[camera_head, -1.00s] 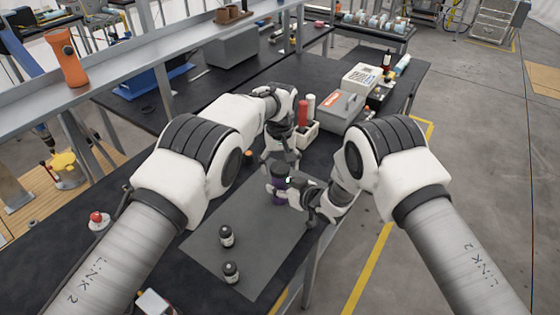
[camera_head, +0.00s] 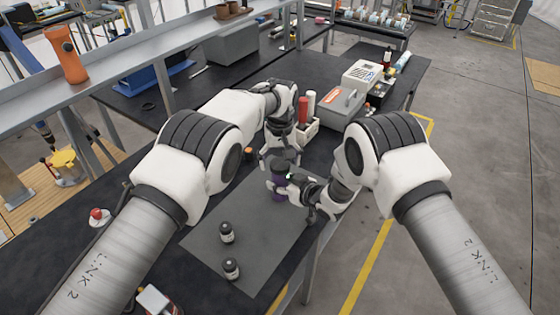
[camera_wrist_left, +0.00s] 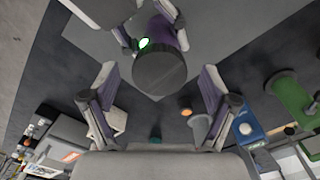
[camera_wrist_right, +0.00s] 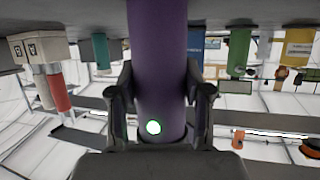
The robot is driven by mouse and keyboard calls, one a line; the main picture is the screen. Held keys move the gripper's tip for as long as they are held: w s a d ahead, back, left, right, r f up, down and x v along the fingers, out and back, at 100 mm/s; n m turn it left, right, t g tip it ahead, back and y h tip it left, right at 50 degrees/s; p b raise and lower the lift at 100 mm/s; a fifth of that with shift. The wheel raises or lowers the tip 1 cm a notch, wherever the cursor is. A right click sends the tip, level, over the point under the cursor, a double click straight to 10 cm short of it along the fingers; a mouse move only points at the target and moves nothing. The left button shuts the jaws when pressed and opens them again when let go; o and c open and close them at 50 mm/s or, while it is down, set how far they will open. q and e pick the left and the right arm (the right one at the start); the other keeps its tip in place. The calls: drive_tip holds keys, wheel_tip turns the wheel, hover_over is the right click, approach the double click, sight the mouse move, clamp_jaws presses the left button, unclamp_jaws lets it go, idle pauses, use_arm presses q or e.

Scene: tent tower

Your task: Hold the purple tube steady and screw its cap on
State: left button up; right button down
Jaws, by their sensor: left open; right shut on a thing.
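The purple tube (camera_head: 278,193) stands upright over the grey mat (camera_head: 250,243). My right gripper (camera_head: 281,185) is shut on its body; the right wrist view shows the purple body (camera_wrist_right: 158,60) between the fingers. A dark round cap (camera_wrist_left: 160,70) sits at the tube's top in the left wrist view; the dark top also shows in the head view (camera_head: 281,167). I cannot tell how tight it is. My left gripper (camera_wrist_left: 157,88) is open and empty near the cap, its fingers spread apart; in the head view it is just behind and above the tube (camera_head: 280,152).
Two small dark bottles (camera_head: 226,233) (camera_head: 231,268) stand on the mat in front. A white holder with a red tube (camera_head: 303,112) and a grey toolbox (camera_head: 337,108) stand behind. A red button (camera_head: 97,215) is at the left. The mat's middle is clear.

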drive_tip(key=shift+s+f, duration=0.1)
drive_tip(key=shift+f, duration=0.1)
drive_tip(key=shift+c, duration=2.1)
unclamp_jaws()
use_arm(q)
wheel_tip(320, 180, up, 12)
use_arm(e)
drive_tip(key=shift+r, duration=0.1)
drive_tip(key=shift+s+d+r, duration=0.1)
drive_tip(key=shift+d+r, duration=0.05)
drive_tip(key=shift+d, duration=0.1)
drive_tip(key=v, duration=1.1)
use_arm(q)
drive_tip(key=shift+f, duration=0.1)
use_arm(e)
drive_tip(key=shift+s, duration=0.1)
